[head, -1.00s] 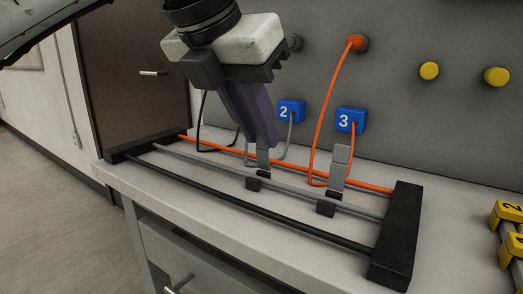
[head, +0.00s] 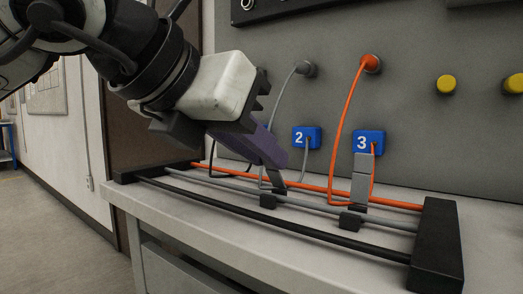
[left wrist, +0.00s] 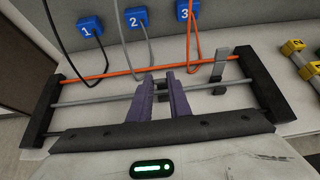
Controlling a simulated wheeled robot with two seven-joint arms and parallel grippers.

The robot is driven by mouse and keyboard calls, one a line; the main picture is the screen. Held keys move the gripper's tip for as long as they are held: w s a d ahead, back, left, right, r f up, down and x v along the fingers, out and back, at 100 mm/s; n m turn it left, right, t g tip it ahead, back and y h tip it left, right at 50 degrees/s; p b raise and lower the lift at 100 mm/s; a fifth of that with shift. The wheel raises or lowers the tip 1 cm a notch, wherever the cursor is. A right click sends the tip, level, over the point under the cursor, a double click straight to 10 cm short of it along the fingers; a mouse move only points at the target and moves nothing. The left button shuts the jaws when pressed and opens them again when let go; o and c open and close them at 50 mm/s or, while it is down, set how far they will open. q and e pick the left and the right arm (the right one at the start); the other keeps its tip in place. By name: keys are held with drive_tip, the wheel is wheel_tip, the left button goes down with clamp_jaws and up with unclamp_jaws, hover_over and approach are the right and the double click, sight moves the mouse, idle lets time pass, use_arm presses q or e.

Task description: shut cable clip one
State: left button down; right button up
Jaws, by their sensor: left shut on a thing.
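My left gripper (head: 272,160) has purple fingers and is shut on the grey flap (head: 278,180) of the left cable clip, whose black base (head: 268,201) sits on the grey rod. The fingers slope down from upper left and hide the top of the flap, which leans. A second clip (head: 359,185) stands to the right with its grey flap upright and its black base on the same rod. In the left wrist view the purple fingers (left wrist: 162,88) are over the rods, and the right clip (left wrist: 219,68) stands apart from them. No number shows on either clip. My right gripper is out of view.
The rack's black end block (head: 436,245) stands at the right, with black, grey and orange lines running left. Blue boxes 2 (head: 306,138) and 3 (head: 368,143) are on the wall behind; cables hang close to the clips. Yellow numbered blocks (left wrist: 294,47) lie farther right.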

use_arm(q)
drive_tip(key=shift+r, duration=0.1)
drive_tip(key=c, duration=1.6)
unclamp_jaws()
drive_tip(key=shift+c, duration=0.2)
